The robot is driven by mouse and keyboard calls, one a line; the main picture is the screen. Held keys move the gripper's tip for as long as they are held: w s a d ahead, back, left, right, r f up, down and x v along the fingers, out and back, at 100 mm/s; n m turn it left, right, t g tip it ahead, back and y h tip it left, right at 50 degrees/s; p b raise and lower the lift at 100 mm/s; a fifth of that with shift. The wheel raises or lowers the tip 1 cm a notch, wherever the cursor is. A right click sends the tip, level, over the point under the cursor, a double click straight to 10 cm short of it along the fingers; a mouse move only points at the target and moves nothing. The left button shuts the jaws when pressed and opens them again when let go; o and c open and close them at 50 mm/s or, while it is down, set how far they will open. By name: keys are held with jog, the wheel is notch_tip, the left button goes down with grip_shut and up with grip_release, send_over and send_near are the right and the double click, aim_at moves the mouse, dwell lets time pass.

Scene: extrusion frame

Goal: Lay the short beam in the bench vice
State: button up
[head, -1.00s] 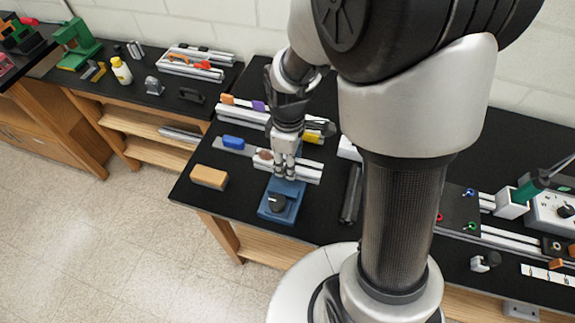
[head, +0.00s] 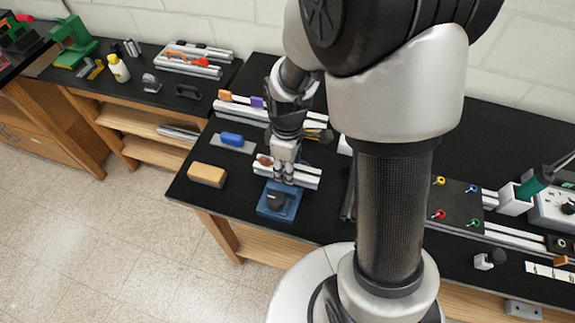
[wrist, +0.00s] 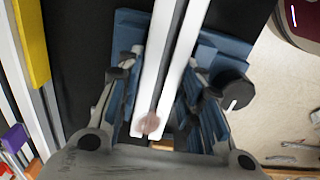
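The bench vice (head: 274,205) is a blue block with a dark round knob, near the front edge of the bench. The short beam (head: 308,179) is pale and slotted, and lies across the back of the vice in the head view. My gripper (head: 284,180) points down with its fingers on both sides of the beam and appears shut on it. In the wrist view, the beam (wrist: 176,50) runs between the fingers over the blue vice (wrist: 130,32). A brownish disc (wrist: 150,123) shows at the beam's near end. Whether the beam touches the vice bed is hidden.
A tan block (head: 206,174) lies left of the vice. Behind it are a blue block (head: 232,139) on a grey plate and a long rail with orange (head: 225,95) and purple pieces. A dark bar lies right of the vice. A board with coloured knobs (head: 455,205) is further right.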

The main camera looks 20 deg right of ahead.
jog(key=o, duration=0.4)
notch_tip(320, 180, up, 13)
jog(key=p, duration=0.4)
jog(key=s+r+m+t, duration=0.1)
jog(key=s+r+m, duration=0.2)
jog(key=s+r, duration=0.1)
jog(key=s+r+m+t, duration=0.2)
jog(key=s+r+m, duration=0.2)
jog(key=s, duration=0.2)
jog(key=s+r+m+t, duration=0.1)
jog(key=s+r+m, duration=0.2)
jog(key=s+r, duration=0.2)
jog(key=shift+m+t, duration=0.3)
jog(key=shift+m, duration=0.1)
jog(key=shift+s+f, duration=0.1)
